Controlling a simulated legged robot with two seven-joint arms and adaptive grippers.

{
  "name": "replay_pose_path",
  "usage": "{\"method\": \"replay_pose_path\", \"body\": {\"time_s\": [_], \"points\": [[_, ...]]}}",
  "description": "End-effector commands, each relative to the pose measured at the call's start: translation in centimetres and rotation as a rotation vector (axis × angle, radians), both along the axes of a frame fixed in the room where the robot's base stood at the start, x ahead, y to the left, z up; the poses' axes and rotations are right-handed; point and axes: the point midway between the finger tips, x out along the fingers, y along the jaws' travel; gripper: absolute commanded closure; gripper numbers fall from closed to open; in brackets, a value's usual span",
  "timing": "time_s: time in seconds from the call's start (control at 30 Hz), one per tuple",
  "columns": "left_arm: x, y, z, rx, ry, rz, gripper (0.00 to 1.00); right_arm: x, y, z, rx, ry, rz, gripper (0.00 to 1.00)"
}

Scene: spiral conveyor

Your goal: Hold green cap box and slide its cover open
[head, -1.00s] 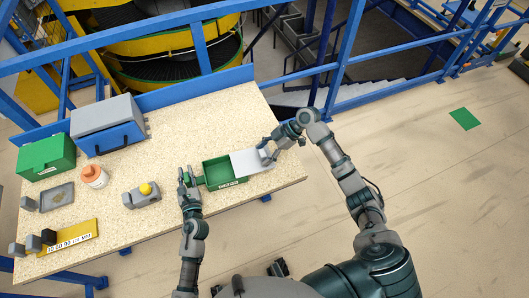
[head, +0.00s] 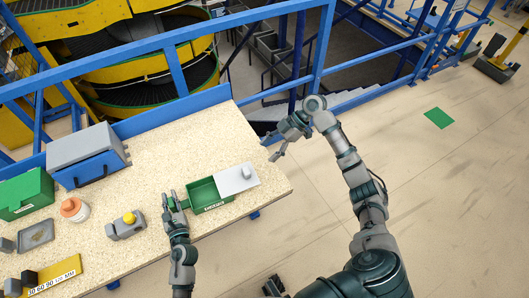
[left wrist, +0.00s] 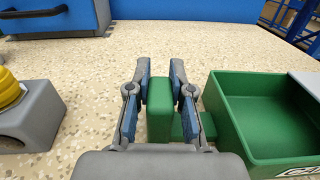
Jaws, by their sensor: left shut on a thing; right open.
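The green cap box (head: 208,206) lies on the speckled table near its right end. Its grey-white cover (head: 238,179) is slid to the right, so the left part of the box is open and looks empty. A small grey knob (head: 246,172) stands on the cover. My left gripper (head: 175,200) is shut on the green tab at the box's left end; the left wrist view shows the tab (left wrist: 160,108) between the two fingers. My right gripper (head: 274,149) is open and empty, off the table's right edge, apart from the cover.
A grey block with a yellow knob (head: 128,219), an orange-capped jar (head: 74,209), a blue-grey box (head: 88,156) and a green case (head: 24,194) stand to the left. A yellow gauge plate (head: 55,274) lies front left. Blue railing (head: 174,72) runs behind the table.

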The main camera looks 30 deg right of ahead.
Motion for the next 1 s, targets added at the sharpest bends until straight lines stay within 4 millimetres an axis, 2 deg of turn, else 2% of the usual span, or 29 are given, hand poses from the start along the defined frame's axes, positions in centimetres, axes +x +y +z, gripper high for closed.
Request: {"method": "replay_pose_path", "body": {"time_s": [0.03, 0.23, 0.27, 0.37, 0.4, 0.67, 0.77, 0.87, 1.0], "points": [[-0.1, 0.1, -0.7, 0.002, 0.012, 0.002, 1.00, 0.0, 0.0, -0.1, 0.000, 0.000, 0.000, 0.35], [-0.1, 0.1, -0.6, 0.002, 0.012, 0.001, 1.00, 0.0, 0.0, -0.1, 0.000, 0.000, 0.000, 0.35], [-0.1, 0.1, -0.6, 0.002, 0.012, 0.001, 0.77, 0.0, 0.0, -0.1, 0.000, 0.000, 0.000, 0.35], [-0.1, 0.1, -0.6, 0.002, 0.010, 0.001, 0.52, 0.0, 0.0, -0.1, 0.000, 0.000, 0.000, 0.35], [-0.1, 0.0, -0.5, 0.002, 0.008, 0.001, 0.50, 0.0, 0.0, -0.1, 0.000, 0.000, 0.000, 0.35], [-0.2, 0.0, -0.1, 0.001, 0.002, 0.000, 0.50, -0.1, 0.0, 0.0, 0.000, -0.001, 0.000, 0.35], [-0.8, 0.0, -0.1, 0.001, 0.002, 0.000, 0.50, -0.1, 0.0, 0.0, 0.000, -0.001, 0.000, 0.35], [-2.3, 0.2, -0.2, 0.003, 0.003, -0.001, 0.50, -0.1, 0.0, 0.0, 0.001, -0.002, 0.000, 0.35], [-5.5, 0.5, -0.3, 0.001, 0.005, -0.001, 0.50, -0.1, 0.0, 0.0, 0.000, -0.001, 0.000, 0.35]]}}
